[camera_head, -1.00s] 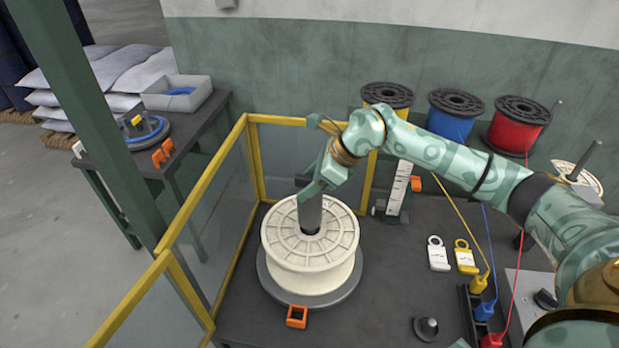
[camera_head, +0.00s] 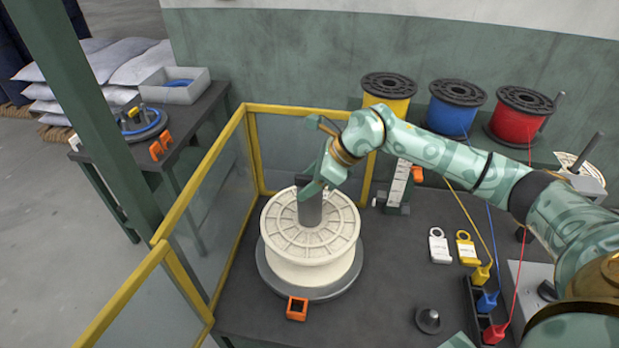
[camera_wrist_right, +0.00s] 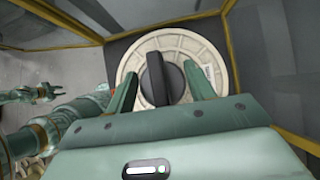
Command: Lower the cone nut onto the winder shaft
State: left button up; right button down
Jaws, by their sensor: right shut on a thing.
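My right gripper (camera_head: 314,188) is shut on the cone nut (camera_head: 310,208), a dark grey, roughly cylindrical piece upright over the hub of the cream spool (camera_head: 279,236). In the right wrist view the nut's round ridged top (camera_wrist_right: 156,78) lies between the two fingers, centred on the spool. The winder shaft is hidden under the nut, and I cannot tell how far the nut sits on it. The spool stands on a grey round base (camera_head: 348,284). My left gripper (camera_wrist_right: 52,91) shows small and empty in the right wrist view, its fingers apart.
Yellow-framed clear guards (camera_head: 180,212) stand left of and behind the spool. An orange clip (camera_head: 297,308) is at the base's front. A dark flanged cone (camera_head: 428,320), tags (camera_head: 439,246) and coloured plugs (camera_head: 487,301) lie right. The table between is clear.

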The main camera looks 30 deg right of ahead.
jog(key=shift+r, duration=0.1)
jog(key=shift+c, duration=2.3)
grip_release()
jog(key=v, duration=1.6)
jog(key=shift+p, duration=0.45)
jog(key=shift+s+r, duration=0.1)
jog(key=shift+s, duration=0.05)
